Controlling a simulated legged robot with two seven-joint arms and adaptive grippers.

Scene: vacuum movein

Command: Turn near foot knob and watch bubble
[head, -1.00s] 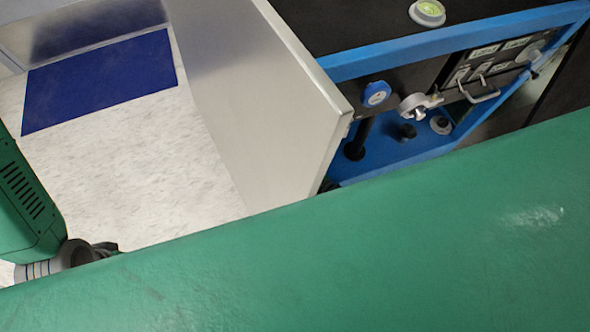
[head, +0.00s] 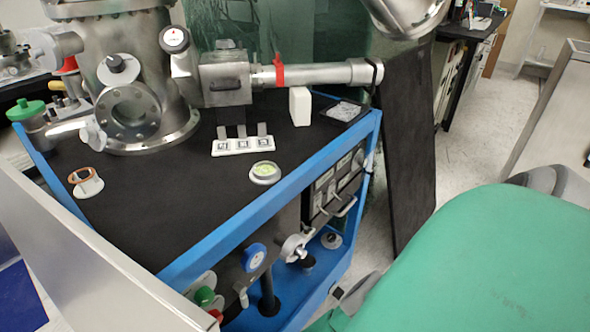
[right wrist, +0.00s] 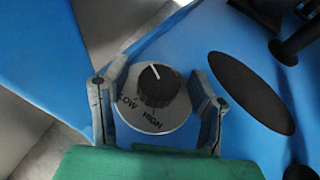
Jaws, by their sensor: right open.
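In the right wrist view a black knob (right wrist: 158,86) with a white pointer line sits on a grey disc marked LOW and HIGH, on a blue surface. The line points up and slightly left, away from the lettering. My right gripper (right wrist: 158,68) is open, with one finger on each side of the disc; I cannot tell whether either touches. In the head view a similar disc with a dark knob (head: 331,240) is on the blue lower frame; I cannot tell whether it is the same one. The round bubble level (head: 265,172) lies on the black tabletop; its bubble is too small to read.
The blue-framed cart (head: 228,232) carries a steel vacuum chamber (head: 130,75), a white block (head: 300,106) and a marker strip (head: 242,145). A blue gauge (head: 254,257) and valve (head: 294,247) are under the edge. A dark panel (head: 405,150) leans beyond. My green arm covers the lower right.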

